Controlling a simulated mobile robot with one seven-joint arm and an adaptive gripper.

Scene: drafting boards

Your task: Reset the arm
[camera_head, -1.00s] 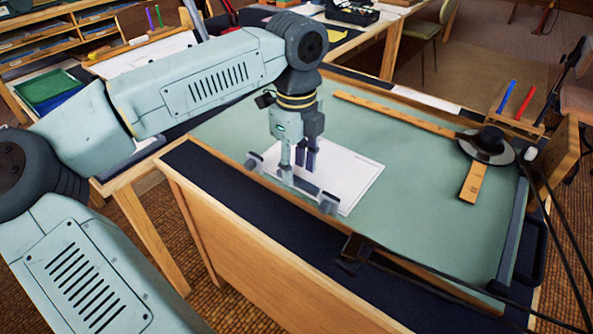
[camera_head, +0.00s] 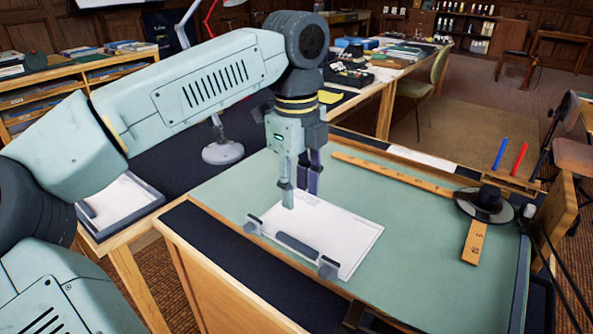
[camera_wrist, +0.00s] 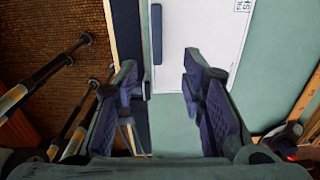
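My gripper (camera_head: 303,195) points down above the green drafting board (camera_head: 380,210). Its two dark finger pads stand apart with nothing between them, and it also shows in the wrist view (camera_wrist: 160,105). A grey bar with end blocks (camera_head: 297,244) lies along the near edge of the sheet. In the wrist view the sheet (camera_wrist: 200,40) shows beyond the fingers, with part of a printed label at its top right. My arm reaches in from the left of the head view.
A wooden ruler (camera_head: 400,178) and a black hat-shaped object (camera_head: 485,203) lie on the board's far right. Blue (camera_head: 500,153) and red (camera_head: 519,158) sticks stand behind. A white paper tray (camera_head: 120,205) and a lamp base (camera_head: 222,152) are at left.

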